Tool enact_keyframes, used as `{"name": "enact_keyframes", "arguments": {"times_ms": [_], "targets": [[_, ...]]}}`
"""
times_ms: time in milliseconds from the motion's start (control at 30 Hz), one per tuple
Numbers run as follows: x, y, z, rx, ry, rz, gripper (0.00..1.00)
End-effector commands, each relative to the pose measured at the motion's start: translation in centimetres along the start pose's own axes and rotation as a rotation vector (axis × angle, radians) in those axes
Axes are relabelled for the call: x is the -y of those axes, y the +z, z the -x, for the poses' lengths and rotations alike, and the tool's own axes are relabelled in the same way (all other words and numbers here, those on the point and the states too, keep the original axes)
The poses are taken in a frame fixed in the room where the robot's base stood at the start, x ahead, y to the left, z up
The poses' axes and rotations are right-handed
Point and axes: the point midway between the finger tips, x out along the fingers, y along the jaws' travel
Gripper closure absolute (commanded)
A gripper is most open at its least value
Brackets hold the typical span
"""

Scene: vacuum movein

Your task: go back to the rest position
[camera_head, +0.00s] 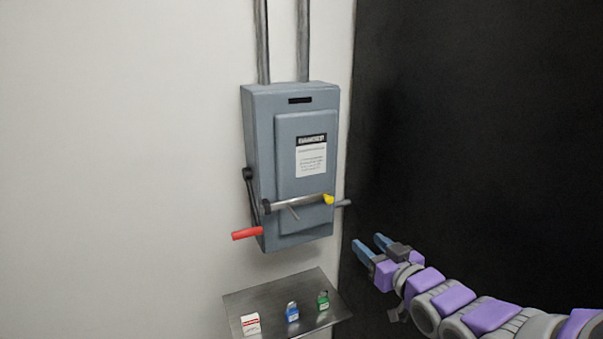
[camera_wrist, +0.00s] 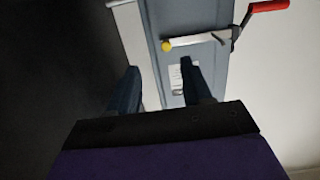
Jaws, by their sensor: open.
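My gripper (camera_head: 369,246) is open and empty, to the right of and a little below a grey-blue electrical box on the wall. Its two blue fingers stand apart and point toward the upper left. In the wrist view my gripper (camera_wrist: 160,85) shows both fingers spread, with nothing held between them and the box beyond. My arm comes in from the lower right in the head view.
The electrical box (camera_head: 263,130) has a red-handled lever (camera_head: 247,234) and a metal bar with a yellow tip (camera_head: 328,199). Below it, a metal shelf (camera_head: 270,293) bears a blue padlock (camera_head: 292,313), a green padlock (camera_head: 323,301) and a white-red item (camera_head: 251,324). A dark wall is right.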

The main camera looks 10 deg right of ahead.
Motion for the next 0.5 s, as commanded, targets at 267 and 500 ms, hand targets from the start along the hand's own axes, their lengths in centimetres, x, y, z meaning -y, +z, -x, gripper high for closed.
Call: {"name": "enact_keyframes", "arguments": {"times_ms": [267,500], "targets": [[1.8,10.3,3.0,0.491,0.106,0.026,0.51],[4.4,17.1,11.2,0.929,0.207,-0.013,0.51]]}}
